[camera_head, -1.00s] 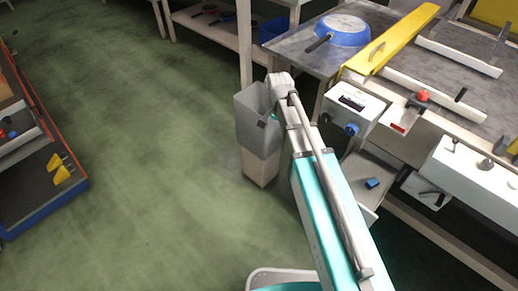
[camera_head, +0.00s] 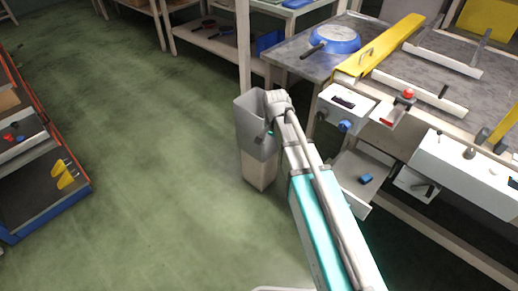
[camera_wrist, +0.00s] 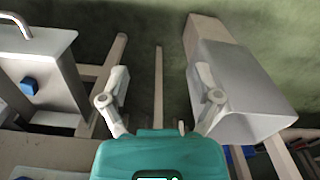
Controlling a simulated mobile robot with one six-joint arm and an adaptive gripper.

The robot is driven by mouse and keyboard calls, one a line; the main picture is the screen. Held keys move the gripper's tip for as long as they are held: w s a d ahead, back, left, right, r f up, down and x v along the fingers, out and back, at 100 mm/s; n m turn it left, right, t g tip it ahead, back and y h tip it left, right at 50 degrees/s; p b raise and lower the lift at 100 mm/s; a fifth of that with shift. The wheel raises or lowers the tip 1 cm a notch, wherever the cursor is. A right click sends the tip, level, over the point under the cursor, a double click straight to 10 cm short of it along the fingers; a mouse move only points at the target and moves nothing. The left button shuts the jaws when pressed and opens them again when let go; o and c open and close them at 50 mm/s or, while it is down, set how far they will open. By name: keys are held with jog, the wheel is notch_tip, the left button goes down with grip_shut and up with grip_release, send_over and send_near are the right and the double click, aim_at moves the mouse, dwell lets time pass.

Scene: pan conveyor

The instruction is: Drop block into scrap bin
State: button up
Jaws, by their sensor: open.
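A small blue block (camera_head: 366,179) lies in a grey open drawer or tray (camera_head: 345,196) under the workbench; in the wrist view it shows at the left (camera_wrist: 29,86). The scrap bin seems to be the tall grey open-topped bin (camera_head: 252,125) on a pale base; it fills the right of the wrist view (camera_wrist: 238,85). My gripper (camera_wrist: 161,76) is open, with nothing between its fingers. Its right finger overlaps the bin in that view; I cannot tell if they touch. In the head view, my wrist hides most of the gripper at the bin's right side.
The workbench (camera_head: 468,92) carries a blue pan (camera_head: 333,40), a yellow bar (camera_head: 380,45) and white boxes (camera_head: 345,103). A blue-edged shelf cart (camera_head: 40,212) stands at the left. The green floor (camera_head: 150,130) between is clear.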

dwell(0.8)
jog(key=s+d+n, duration=0.5)
jog(key=s+d, duration=0.8)
jog(key=d, duration=0.4)
notch_tip(320, 180, up, 26)
jog(key=p, duration=2.5)
jog(key=shift+w+d+f, duration=0.15)
jog(key=shift+w+f, duration=0.05)
jog(key=shift+w, duration=0.15)
